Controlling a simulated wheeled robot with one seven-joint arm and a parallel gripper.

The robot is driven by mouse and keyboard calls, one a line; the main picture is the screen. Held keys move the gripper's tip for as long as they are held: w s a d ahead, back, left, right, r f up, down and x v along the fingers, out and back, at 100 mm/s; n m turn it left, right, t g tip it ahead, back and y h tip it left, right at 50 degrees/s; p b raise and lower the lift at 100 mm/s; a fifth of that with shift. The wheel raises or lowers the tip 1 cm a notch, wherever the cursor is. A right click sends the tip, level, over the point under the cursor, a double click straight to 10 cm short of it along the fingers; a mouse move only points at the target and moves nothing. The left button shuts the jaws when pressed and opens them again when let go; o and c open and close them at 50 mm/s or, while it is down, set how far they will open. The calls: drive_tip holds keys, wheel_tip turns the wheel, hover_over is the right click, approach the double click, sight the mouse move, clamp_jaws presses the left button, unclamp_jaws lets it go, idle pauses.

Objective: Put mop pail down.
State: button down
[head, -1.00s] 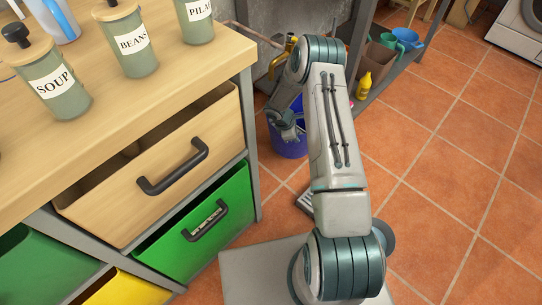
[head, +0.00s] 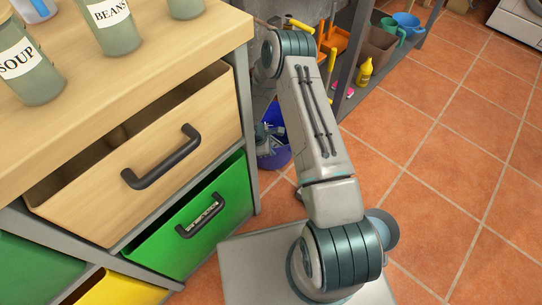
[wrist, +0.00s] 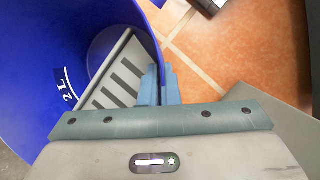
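The mop pail (head: 274,157) is blue and shows beside the green drawer's corner in the head view, partly hidden behind my arm. In the wrist view the pail (wrist: 35,75) fills the left side, with a grey slotted wringer (wrist: 118,75) inside it. My gripper (wrist: 160,85) has its blue-grey fingers closed together over the pail's rim, one on each side. In the head view my gripper (head: 268,131) is small and partly hidden at the pail. I cannot tell whether the pail's bottom touches the floor.
A cabinet with an open wooden drawer (head: 150,150) and an open green drawer (head: 195,225) stands at left, close to the pail. Tiled floor (head: 450,150) at right is clear.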

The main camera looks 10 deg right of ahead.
drive_tip(key=shift+f+b, duration=0.7)
drive_tip(key=shift+f, duration=1.05)
drive_tip(key=shift+f, duration=0.15)
drive_tip(key=c, duration=1.7)
unclamp_jaws()
drive_tip(key=p+v, duration=0.3)
drive_tip(key=v, duration=0.4)
drive_tip(key=shift+a+r, duration=0.1)
drive_tip(key=shift+r, duration=0.3)
